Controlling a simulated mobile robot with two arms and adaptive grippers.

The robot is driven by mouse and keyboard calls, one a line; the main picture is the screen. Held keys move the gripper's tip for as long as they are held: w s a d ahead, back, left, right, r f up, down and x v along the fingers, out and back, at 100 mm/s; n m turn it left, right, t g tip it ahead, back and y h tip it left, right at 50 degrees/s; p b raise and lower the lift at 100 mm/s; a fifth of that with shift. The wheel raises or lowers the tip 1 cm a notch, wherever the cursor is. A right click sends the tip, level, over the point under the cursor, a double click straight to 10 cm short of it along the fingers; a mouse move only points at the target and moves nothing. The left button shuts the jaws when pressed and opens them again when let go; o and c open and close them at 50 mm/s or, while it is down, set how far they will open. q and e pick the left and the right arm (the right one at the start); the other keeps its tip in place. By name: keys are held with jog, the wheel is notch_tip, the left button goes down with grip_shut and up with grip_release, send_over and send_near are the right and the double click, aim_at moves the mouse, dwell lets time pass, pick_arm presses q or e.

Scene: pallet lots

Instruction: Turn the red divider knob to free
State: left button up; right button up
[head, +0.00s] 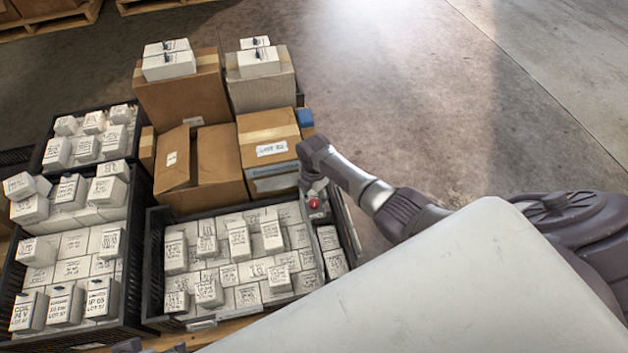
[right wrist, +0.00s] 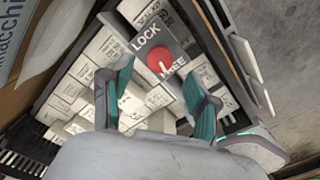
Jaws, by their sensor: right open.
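The red divider knob (head: 315,203) sits on a small grey plate at the right end of the black crate (head: 152,262). In the right wrist view the knob (right wrist: 160,60) lies between the printed words LOCK and FREE. A small pale mark shows on it, but I cannot tell for sure which word it points to. My right gripper (right wrist: 157,88) is open and empty. Its two teal-padded fingers point toward the knob, one on each side in the picture, and appear short of it. In the head view its wrist hangs just above the knob.
White labelled boxes fill the crate, with a narrow row of boxes (head: 331,250) right of the main group. Cardboard cartons (head: 270,143) stand close behind the knob. More black crates (head: 95,108) are at the left. The concrete floor (head: 430,110) at the right is clear.

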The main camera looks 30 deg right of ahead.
aim_at(314, 203)
notch_tip(314, 203, up, 8)
jog(key=shift+r, duration=0.15)
dwell(0.6)
